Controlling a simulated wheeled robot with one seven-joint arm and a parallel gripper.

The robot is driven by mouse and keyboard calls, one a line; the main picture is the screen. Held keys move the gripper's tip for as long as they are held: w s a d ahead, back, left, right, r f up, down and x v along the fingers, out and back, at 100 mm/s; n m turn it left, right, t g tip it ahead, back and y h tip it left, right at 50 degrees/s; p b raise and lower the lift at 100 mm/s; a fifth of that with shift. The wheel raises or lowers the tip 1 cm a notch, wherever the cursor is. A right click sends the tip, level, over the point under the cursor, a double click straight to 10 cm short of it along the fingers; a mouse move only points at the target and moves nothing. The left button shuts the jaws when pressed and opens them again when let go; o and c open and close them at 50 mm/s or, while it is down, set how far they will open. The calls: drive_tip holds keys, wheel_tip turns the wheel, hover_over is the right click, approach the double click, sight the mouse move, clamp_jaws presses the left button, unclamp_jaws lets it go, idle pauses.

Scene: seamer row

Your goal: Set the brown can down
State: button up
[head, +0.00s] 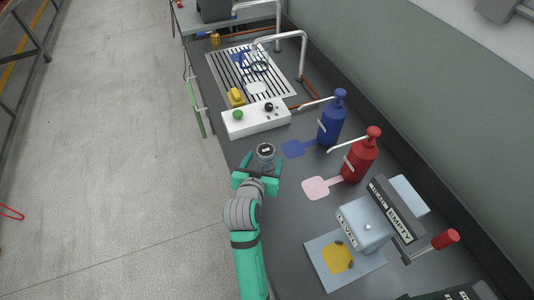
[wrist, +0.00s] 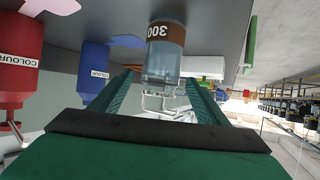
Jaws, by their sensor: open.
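The brown can (head: 265,151) stands upright on the dark grey counter (head: 225,152), near its left edge and below the white button box. In the wrist view, which looks upside down, the can (wrist: 165,52) shows a brown band marked 300 and a greyish clear body. My gripper (head: 262,165) is open, with one teal finger on each side of the can. In the wrist view the fingers (wrist: 160,85) are spread wider than the can.
A white button box (head: 256,119) lies beyond the can. A blue bottle (head: 332,118) and a red bottle (head: 361,155) stand to the right, with coloured patches before them. A grey press device (head: 367,225) stands nearer.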

drive_tip(key=v, duration=0.4)
drive_tip(key=shift+s+r, duration=0.1)
drive_tip(key=shift+s, duration=0.05)
drive_tip(key=shift+n+t+y, duration=0.3)
drive_tip(key=shift+n+y, duration=0.3)
drive_tip(key=shift+n, duration=0.3)
drive_tip(key=s+f, duration=0.4)
drive_tip(key=s, duration=0.1)
drive_tip(key=s+f, duration=0.2)
drive_tip(key=shift+s+d+f, duration=0.2)
drive_tip(key=shift+s+f, duration=0.05)
drive_tip(key=shift+s, duration=0.05)
drive_tip(key=shift+n+y, duration=0.4)
drive_tip(key=shift+y, duration=0.1)
drive_tip(key=s+f, duration=0.1)
drive_tip(key=s, duration=0.1)
drive_tip(key=s+f, duration=0.1)
drive_tip(key=s, duration=0.4)
drive_tip(key=shift+s+d+f, duration=0.1)
drive_tip(key=shift+s+f, duration=0.3)
drive_tip(key=shift+t+y, duration=0.4)
drive_tip(key=shift+t, duration=0.2)
drive_tip(key=s, duration=0.9)
drive_tip(key=shift+s+d, duration=0.15)
drive_tip(key=shift+d, duration=0.1)
drive_tip(key=s+d+r+t, duration=0.1)
drive_tip(key=s+r, duration=0.3)
drive_tip(key=s, duration=0.6)
drive_tip(key=shift+h, duration=0.3)
drive_tip(key=shift+d, duration=0.1)
